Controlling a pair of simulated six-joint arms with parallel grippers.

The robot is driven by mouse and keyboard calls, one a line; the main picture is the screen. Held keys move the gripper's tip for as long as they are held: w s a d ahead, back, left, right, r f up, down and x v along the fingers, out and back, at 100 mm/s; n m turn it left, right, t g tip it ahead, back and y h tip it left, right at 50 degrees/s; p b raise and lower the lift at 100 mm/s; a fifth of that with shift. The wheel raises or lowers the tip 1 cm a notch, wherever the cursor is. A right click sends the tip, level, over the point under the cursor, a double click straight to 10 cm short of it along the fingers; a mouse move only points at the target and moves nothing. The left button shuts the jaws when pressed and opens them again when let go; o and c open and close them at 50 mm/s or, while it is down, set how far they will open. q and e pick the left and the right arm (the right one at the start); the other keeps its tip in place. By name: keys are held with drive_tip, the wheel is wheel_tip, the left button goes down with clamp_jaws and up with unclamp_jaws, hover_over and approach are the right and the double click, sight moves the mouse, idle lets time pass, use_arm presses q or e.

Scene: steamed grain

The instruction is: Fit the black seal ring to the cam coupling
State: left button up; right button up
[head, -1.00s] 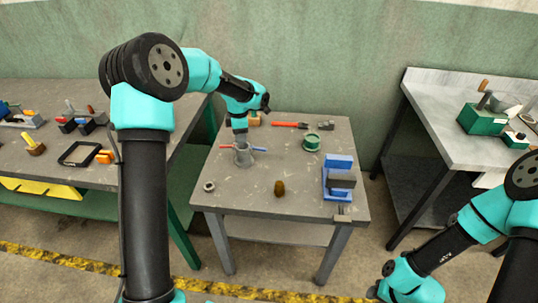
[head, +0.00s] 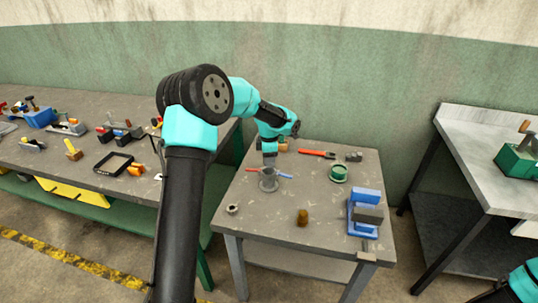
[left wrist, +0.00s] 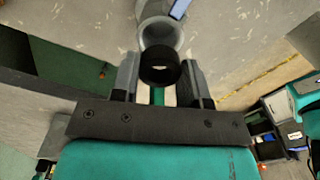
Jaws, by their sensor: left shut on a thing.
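The cam coupling (head: 268,183) is a grey upright cylinder with a red lever and a blue lever, standing on the small table. It also shows in the left wrist view (left wrist: 157,31), its round mouth open. My left gripper (head: 269,163) is directly over the coupling in the head view. In the left wrist view, its fingers (left wrist: 159,80) are shut on the black seal ring (left wrist: 160,79). The ring appears right at the coupling's mouth and overlaps its near rim; I cannot tell whether they touch. The ring is hidden in the head view. My right gripper is out of view.
On the small table (head: 268,222) are a green spool (head: 338,174), a red-handled tool (head: 315,153), a brown cylinder (head: 303,217), a blue vise-like block (head: 362,198) and a small grey ring (head: 232,209). Bare tabletop surrounds the coupling's front.

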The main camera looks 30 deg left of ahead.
use_arm(q)
drive_tip(key=shift+f, duration=1.3)
drive_tip(key=shift+f, duration=0.9)
idle(2.0)
drive_tip(key=shift+r, duration=0.3)
idle(1.9)
drive_tip(key=o, duration=1)
drive_tip(key=shift+r, duration=0.15)
wheel_tip(320, 180, up, 17)
drive_tip(key=shift+r, duration=0.1)
